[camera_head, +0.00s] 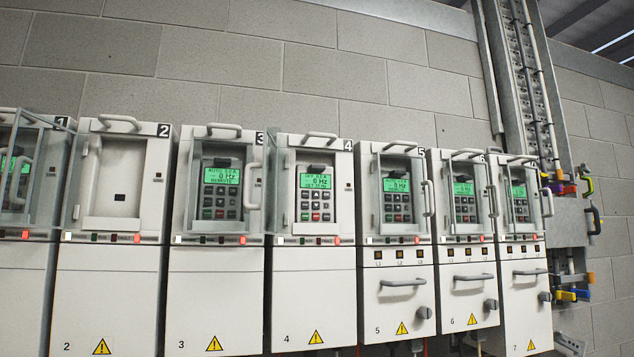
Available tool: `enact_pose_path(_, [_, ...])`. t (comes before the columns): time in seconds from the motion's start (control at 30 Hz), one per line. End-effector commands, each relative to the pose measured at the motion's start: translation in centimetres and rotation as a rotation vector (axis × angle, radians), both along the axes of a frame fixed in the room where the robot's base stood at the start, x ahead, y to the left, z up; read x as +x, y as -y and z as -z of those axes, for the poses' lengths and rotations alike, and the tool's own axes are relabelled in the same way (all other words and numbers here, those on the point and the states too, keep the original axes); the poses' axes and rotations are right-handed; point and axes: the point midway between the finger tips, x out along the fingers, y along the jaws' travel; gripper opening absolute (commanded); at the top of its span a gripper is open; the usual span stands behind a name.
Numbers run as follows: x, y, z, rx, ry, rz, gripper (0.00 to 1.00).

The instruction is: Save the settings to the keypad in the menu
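A row of grey drive cabinets stands against the wall, numbered 1 to 7. Keypads with lit green screens and small buttons show on drive 3 (220,194), drive 4 (315,193), drive 5 (397,194), drive 6 (464,196) and drive 7 (519,195). Drive 1's green screen (18,170) is partly behind a clear cover at the left edge. Drive 2 has an empty keypad recess (120,178). Drive 4's screen shows 0 Hz; its smaller text is hard to read. No menu can be made out on any screen. My gripper is not in view.
Handles stick out from the cabinet tops and some sides, such as drive 3's handle (253,187). Drives 5 to 7 have lower bar handles and round knobs (424,313). A cable tray (525,80) and coloured clamps (570,189) are at the right.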

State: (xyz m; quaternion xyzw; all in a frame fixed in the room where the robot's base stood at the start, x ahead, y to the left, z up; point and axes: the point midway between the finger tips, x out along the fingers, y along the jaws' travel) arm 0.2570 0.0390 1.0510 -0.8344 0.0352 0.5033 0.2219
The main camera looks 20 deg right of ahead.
Motion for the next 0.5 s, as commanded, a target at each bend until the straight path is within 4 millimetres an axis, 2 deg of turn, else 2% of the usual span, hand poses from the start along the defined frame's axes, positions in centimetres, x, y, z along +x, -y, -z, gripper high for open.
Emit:
enact_pose_path(0.2, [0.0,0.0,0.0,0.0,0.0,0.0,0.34])
enact_pose_path(0.37, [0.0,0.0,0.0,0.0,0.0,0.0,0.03])
enact_pose_path(0.4, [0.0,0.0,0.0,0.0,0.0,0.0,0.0])
enact_pose_path(0.5, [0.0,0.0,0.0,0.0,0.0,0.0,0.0])
